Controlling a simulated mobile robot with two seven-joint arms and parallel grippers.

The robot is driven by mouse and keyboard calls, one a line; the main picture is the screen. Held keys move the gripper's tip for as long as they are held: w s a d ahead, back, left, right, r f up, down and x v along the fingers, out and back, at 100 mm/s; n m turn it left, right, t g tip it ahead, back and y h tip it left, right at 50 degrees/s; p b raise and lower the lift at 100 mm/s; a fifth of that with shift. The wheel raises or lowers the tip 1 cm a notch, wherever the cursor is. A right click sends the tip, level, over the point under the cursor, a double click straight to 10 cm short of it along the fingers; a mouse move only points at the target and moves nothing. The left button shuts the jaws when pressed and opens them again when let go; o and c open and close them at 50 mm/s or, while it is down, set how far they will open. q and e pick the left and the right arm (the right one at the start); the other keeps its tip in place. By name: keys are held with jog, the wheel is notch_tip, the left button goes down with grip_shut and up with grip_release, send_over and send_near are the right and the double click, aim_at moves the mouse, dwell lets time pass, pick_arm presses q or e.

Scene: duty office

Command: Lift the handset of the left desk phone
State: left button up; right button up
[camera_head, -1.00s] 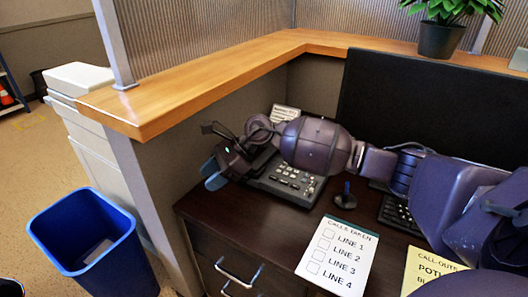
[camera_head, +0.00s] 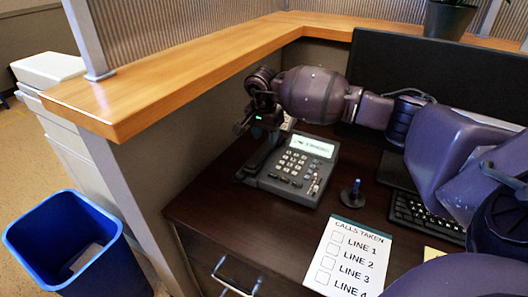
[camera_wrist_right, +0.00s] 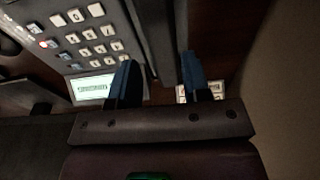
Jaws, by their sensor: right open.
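A dark grey desk phone (camera_head: 292,168) with a lit screen and pale keys sits on the dark desk at the left. Its black handset (camera_head: 258,158) lies along the phone's left side. My right gripper (camera_head: 262,125) is above the handset's far end in the head view, its fingertips mostly hidden there. In the right wrist view the gripper (camera_wrist_right: 157,72) is open, with its two blue fingers on either side of the dark handset (camera_wrist_right: 153,28). The phone's keypad (camera_wrist_right: 85,32) shows left of the fingers. The left gripper is not in view.
A small pen stand (camera_head: 353,195), a "Calls taken" sheet (camera_head: 348,257) and a keyboard (camera_head: 420,215) are right of the phone. A black monitor (camera_head: 420,75) stands behind. A wooden partition ledge (camera_head: 190,70) rises left of the desk, with a blue bin (camera_head: 70,245) beyond.

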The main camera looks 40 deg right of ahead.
aim_at(265, 147)
notch_tip(265, 147, down, 6)
jog(key=shift+w+d+r+b, duration=0.1)
jog(key=shift+w+b, duration=0.05)
jog(key=shift+b, duration=0.4)
jog(key=shift+r, duration=0.1)
jog(key=c, duration=0.7)
